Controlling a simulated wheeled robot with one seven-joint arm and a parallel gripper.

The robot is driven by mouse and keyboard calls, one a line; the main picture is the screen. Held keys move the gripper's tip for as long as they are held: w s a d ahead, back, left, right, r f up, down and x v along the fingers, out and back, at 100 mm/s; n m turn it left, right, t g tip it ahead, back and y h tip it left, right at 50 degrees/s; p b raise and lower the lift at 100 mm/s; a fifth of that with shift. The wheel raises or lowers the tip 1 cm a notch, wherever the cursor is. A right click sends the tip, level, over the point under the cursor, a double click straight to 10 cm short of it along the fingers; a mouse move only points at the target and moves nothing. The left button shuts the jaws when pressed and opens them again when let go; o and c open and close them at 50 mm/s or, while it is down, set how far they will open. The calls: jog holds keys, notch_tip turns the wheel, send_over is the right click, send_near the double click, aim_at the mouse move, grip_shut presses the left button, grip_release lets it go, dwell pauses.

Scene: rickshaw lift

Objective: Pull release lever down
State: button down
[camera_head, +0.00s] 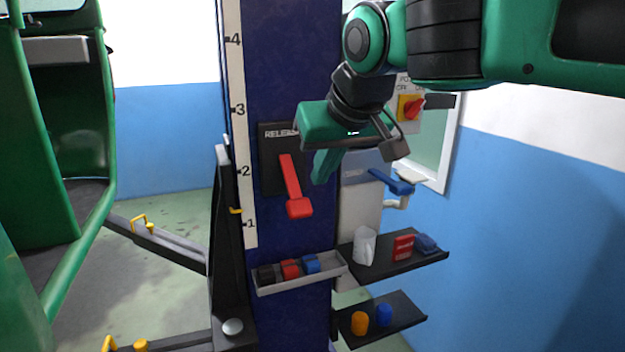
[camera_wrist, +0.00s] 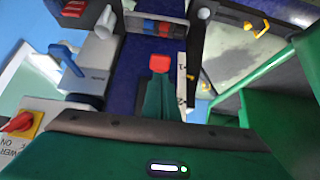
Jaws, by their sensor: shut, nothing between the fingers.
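The red release lever (camera_head: 291,178) is on a dark plate (camera_head: 270,155) marked RELEASE on the blue column. It slants down and slightly right, with its block handle (camera_head: 299,207) at the lower end. My gripper (camera_head: 318,180) is shut and empty, just right of the lever in the head view, seemingly apart from it. In the wrist view the closed green fingers (camera_wrist: 158,82) point toward the red handle (camera_wrist: 160,62), which shows just beyond their tips. Most of the lever's shaft is hidden behind the fingers there. I cannot tell the exact gap.
A tray (camera_head: 300,283) of small coloured blocks is below the lever. Two shelves (camera_head: 425,257) at right hold a white jug (camera_head: 364,247) and small items. A blue lever (camera_head: 390,181) and red rotary switch (camera_head: 411,106) are nearby. A green rickshaw (camera_head: 45,180) stands at left.

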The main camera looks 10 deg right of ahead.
jog(key=shift+s+d+r, duration=0.15)
jog(key=shift+s+r, duration=0.35)
jog(key=shift+s, duration=0.25)
jog(key=shift+s+d+r, duration=0.1)
jog(key=shift+s+r, duration=0.35)
jog(key=shift+s, duration=0.25)
